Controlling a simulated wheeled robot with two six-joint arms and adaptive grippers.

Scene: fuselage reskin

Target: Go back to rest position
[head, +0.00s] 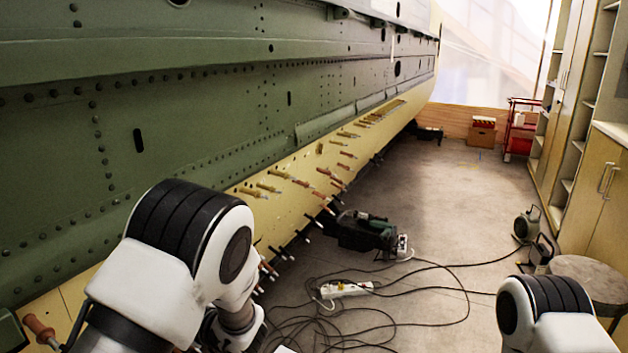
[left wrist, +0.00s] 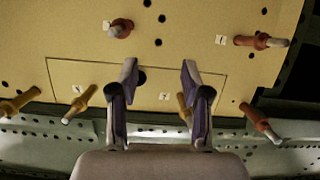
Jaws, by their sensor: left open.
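The green riveted fuselage (head: 200,120) fills the left of the head view, with a yellow skin strip (head: 300,165) along its lower edge. Several copper and brass pins stick out of that strip. My left gripper (left wrist: 158,75) shows in the left wrist view, open and empty, in front of a yellow panel (left wrist: 190,40). A dark hole shows by its left finger, and a brass pin (left wrist: 184,105) stands behind the right finger. In the head view my left arm is at lower left, its gripper hidden. My right arm shows only at lower right, without its gripper.
Black cables and a white power strip (head: 345,289) lie on the floor beside a dark green machine (head: 366,233). A round stool (head: 590,282) and cabinets (head: 598,195) line the right. A red cart (head: 521,128) stands at the back.

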